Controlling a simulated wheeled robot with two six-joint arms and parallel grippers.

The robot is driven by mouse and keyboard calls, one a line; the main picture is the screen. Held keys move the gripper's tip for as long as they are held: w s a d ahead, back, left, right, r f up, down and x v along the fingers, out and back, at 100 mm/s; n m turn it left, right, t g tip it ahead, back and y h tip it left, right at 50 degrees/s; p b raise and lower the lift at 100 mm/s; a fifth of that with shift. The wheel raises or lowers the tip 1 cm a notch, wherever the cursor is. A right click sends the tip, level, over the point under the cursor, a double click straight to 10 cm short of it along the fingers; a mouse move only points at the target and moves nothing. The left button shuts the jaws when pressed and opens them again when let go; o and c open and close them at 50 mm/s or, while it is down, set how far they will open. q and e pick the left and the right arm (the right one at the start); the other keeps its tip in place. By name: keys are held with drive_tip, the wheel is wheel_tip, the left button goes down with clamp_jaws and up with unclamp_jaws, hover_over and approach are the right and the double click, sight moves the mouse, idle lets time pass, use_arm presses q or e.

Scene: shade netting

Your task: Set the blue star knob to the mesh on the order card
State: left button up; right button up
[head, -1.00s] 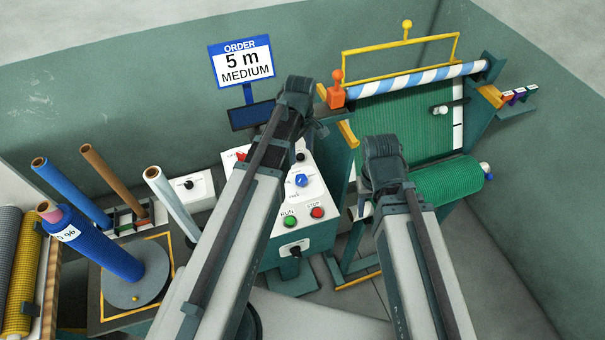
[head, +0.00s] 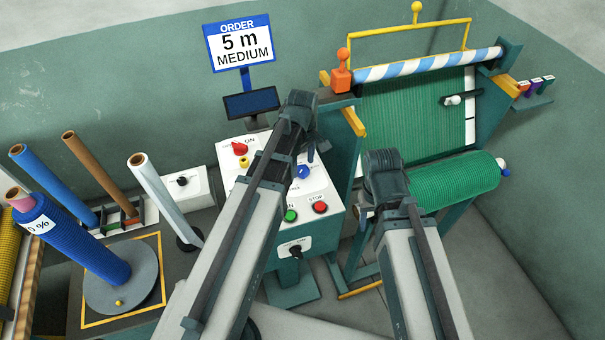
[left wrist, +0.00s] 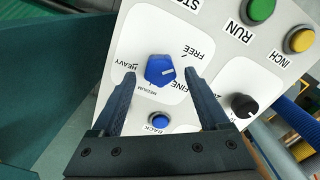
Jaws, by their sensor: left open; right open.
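The order card (head: 240,44) reads "5 m MEDIUM" in the head view. The blue star knob (head: 304,172) is on the white control panel, partly hidden by my left arm. In the left wrist view the blue star knob (left wrist: 160,70) is ringed by the labels HEAVY, MEDIUM, FINE and FREE; I cannot tell for sure which it points at. My left gripper (left wrist: 161,77) is open, with a finger on either side of the knob in the picture; I see no clear contact. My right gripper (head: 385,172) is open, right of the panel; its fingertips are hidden.
The panel also carries a green RUN button (head: 290,215), a red STOP button (head: 320,208), a red knob (head: 240,148) and, in the left wrist view, a small blue BACK button (left wrist: 159,120). The green net roll (head: 455,182) is at right; upright rolls stand at left.

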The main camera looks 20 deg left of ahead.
use_arm(q)
drive_tip(key=shift+f+b, duration=0.35)
drive_tip(key=shift+f, duration=0.4)
clamp_jaws()
